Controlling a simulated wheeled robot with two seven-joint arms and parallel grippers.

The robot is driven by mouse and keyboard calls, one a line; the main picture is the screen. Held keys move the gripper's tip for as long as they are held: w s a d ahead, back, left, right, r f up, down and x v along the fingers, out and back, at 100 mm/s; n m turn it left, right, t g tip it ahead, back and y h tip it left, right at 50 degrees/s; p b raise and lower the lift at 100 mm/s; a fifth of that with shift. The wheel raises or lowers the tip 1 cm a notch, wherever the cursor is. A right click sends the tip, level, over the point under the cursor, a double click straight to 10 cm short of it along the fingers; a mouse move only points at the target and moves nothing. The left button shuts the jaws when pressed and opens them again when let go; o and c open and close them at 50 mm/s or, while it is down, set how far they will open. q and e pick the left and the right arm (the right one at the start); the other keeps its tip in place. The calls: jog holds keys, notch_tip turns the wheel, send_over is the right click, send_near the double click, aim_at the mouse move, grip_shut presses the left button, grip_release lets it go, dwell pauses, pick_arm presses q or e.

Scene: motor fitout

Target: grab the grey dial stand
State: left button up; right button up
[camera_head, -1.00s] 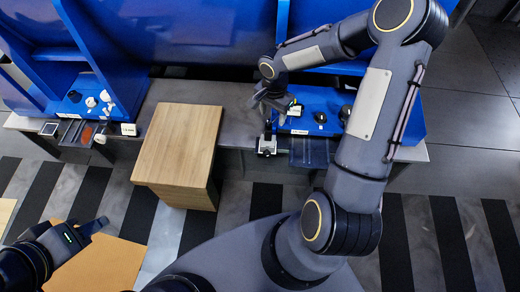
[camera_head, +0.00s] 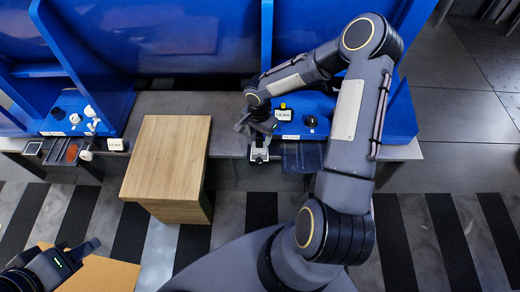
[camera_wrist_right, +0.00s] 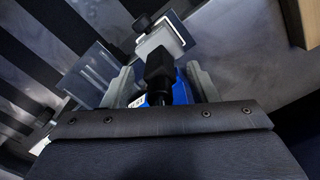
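The grey dial stand (camera_head: 259,153) is at the front edge of the grey counter, partly hidden under my right gripper (camera_head: 257,124). In the right wrist view the stand shows as a pale grey block (camera_wrist_right: 163,38) with black parts. The two pale fingers of my right gripper (camera_wrist_right: 160,86) are apart there, with a black upright part between them. I cannot tell whether they touch it. My left gripper (camera_head: 86,249) is at the lower left, far from the stand, and its opening is not clear.
A wooden block (camera_head: 168,160) stands left of the stand. Right of the stand are a dark clear tray (camera_head: 301,157) and a blue platform (camera_head: 398,122) with small items. Blue shelving (camera_head: 190,40) rises behind. White parts and small trays sit at the left.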

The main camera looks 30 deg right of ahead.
grip_shut()
dwell(1.2)
